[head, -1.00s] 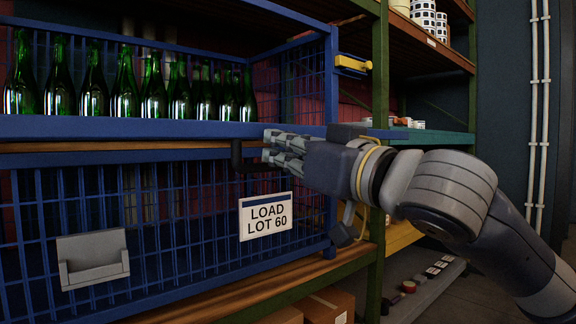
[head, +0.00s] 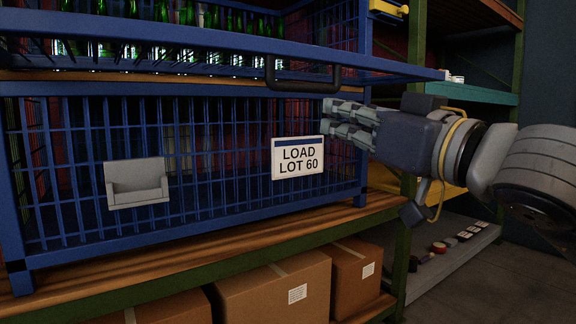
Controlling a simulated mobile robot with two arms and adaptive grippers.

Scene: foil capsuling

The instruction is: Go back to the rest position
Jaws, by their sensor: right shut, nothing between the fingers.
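My right gripper (head: 345,121) is shut and empty. It points left from the right side of the head view, in front of the right end of the blue wire crate (head: 225,206). A black handle (head: 312,88) on the crate's blue top rail (head: 200,38) is just left of and above the fingertips, with a small gap seeming to show between them. My left gripper is not in view.
Several green bottles (head: 160,14) stand in the crate's upper part. A "LOAD LOT 60" sign (head: 298,158) and a grey holder (head: 136,184) hang on the front. Cardboard boxes (head: 272,291) sit on the lower shelf. The floor (head: 470,290) at lower right looks clear.

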